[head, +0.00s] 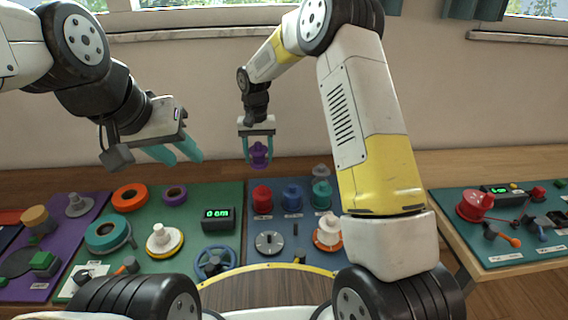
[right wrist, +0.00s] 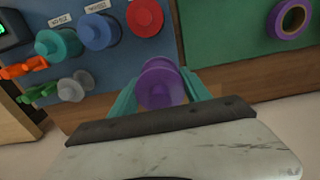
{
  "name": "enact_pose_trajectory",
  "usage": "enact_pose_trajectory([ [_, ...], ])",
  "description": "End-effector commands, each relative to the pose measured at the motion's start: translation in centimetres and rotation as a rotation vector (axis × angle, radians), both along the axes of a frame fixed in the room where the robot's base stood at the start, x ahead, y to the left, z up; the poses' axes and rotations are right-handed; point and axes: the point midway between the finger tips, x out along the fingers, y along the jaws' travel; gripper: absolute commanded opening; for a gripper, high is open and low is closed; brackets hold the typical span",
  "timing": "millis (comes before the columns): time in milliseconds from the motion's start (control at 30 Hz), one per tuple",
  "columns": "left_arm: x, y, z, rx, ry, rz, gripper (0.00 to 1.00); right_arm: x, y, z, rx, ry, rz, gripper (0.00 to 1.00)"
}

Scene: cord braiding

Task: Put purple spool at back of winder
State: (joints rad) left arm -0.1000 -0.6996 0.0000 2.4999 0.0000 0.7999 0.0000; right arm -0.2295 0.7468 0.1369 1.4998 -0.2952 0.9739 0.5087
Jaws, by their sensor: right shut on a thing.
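The purple spool (head: 259,155) hangs between the teal fingers of my right gripper (head: 258,148), above the back edge of the table. My right gripper is shut on it; the spool also shows between the fingers in the right wrist view (right wrist: 160,84). My left gripper (head: 176,150) is open and empty, above the green board at the left. I cannot tell for certain which device is the winder; a blue panel (head: 290,222) bears a dial (head: 269,243) and a white cone on an orange base (head: 328,232).
Red (head: 262,198), blue (head: 292,196) and teal (head: 321,194) spools stand along the back of the blue panel. The green board holds a purple ring (head: 175,195), an orange ring (head: 130,197) and a display (head: 218,219). A second table (head: 500,255) stands right.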

Motion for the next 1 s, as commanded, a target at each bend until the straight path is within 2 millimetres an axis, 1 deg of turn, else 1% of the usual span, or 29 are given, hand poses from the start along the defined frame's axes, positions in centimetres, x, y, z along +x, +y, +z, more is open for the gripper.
enact_pose_trajectory([
  [67,0.0,0.0,0.0,0.000,0.000,0.000,0.36,0.0,0.0,-0.5,0.000,0.002,0.000,0.15],
  [300,0.0,0.0,0.0,0.000,-0.001,0.000,0.36,-0.1,-0.1,-4.9,-0.001,0.004,0.000,0.15],
  [400,0.0,0.0,0.0,0.000,0.000,0.000,0.36,0.0,0.0,-5.9,0.000,0.001,0.000,0.15],
  [567,0.0,0.0,0.0,0.000,0.000,0.000,0.36,0.0,0.0,-7.2,0.000,0.001,0.001,0.15],
  [733,0.0,0.0,0.0,0.000,0.000,0.000,0.36,-0.1,0.0,-9.6,0.000,0.002,0.001,0.15],
  [800,0.0,0.0,0.0,0.000,0.000,0.000,0.36,0.0,0.0,-10.0,0.000,0.000,0.001,0.15],
  [1000,0.0,0.0,0.0,0.000,0.000,0.000,0.36,0.0,0.0,-10.0,0.000,-0.001,0.000,0.15],
])
